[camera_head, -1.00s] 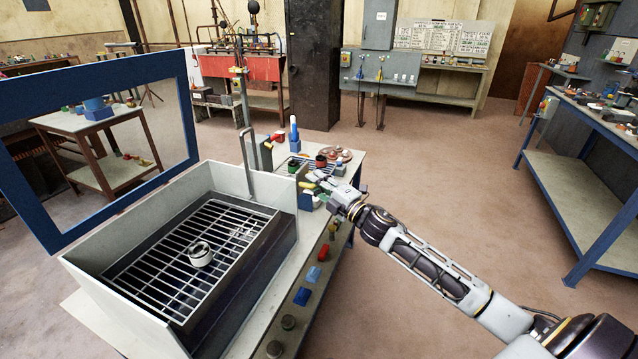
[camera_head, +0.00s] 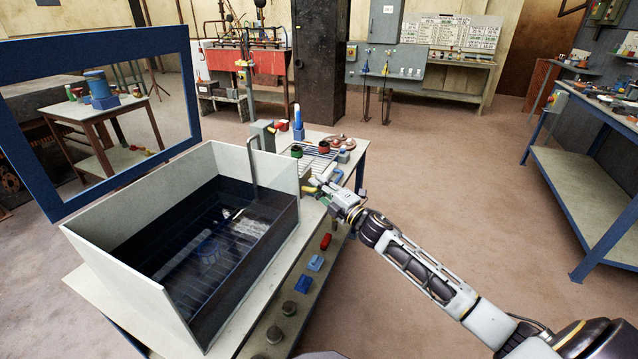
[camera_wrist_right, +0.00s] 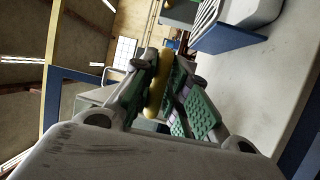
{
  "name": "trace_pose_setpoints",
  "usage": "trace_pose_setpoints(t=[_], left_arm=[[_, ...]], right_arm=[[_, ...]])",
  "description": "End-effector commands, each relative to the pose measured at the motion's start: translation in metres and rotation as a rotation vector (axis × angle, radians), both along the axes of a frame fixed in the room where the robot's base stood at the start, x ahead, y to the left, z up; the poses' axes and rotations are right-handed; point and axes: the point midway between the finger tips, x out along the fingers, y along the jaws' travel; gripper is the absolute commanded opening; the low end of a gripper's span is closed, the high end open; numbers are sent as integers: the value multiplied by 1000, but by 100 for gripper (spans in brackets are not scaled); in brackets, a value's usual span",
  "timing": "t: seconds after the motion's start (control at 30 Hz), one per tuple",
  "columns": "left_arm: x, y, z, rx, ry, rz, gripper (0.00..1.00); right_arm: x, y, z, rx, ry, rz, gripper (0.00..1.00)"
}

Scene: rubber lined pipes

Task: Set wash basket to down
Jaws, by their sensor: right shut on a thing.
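The wash basket (camera_head: 185,262) is a wire grid inside the pale-walled wash tank (camera_head: 110,238) in the head view. It shows only faintly, under dark liquid. A pale ring-shaped part (camera_head: 208,252) shows dimly on it. A grey bent rod (camera_head: 252,165) rises at the tank's back right corner. My right gripper (camera_head: 322,189) is at the right of the tank, shut on a yellow lever handle (camera_wrist_right: 155,92). In the right wrist view the handle lies between the green-padded fingers (camera_wrist_right: 172,95). My left gripper is not in view.
A blue-framed panel (camera_head: 100,40) stands behind the tank at left. A small rack (camera_head: 318,155) with coloured parts stands behind my right gripper.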

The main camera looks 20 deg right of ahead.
Motion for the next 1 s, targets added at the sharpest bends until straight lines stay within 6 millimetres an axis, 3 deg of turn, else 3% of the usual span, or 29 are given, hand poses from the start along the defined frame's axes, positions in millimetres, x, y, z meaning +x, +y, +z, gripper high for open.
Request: trace_pose_setpoints(t=[0.03,0.2,0.6,0.63,0.67,1.0], left_arm=[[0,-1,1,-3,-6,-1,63],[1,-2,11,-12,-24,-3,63],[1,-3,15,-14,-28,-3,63],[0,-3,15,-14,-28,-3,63],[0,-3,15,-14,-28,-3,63],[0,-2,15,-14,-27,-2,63]], right_arm=[[0,0,-12,1,7,-1,0],[-1,0,-24,1,6,0,0],[-1,1,-27,0,8,1,0],[-1,1,-28,0,8,1,20],[-1,1,-28,0,9,1,23],[-1,0,-25,0,5,0,23]])
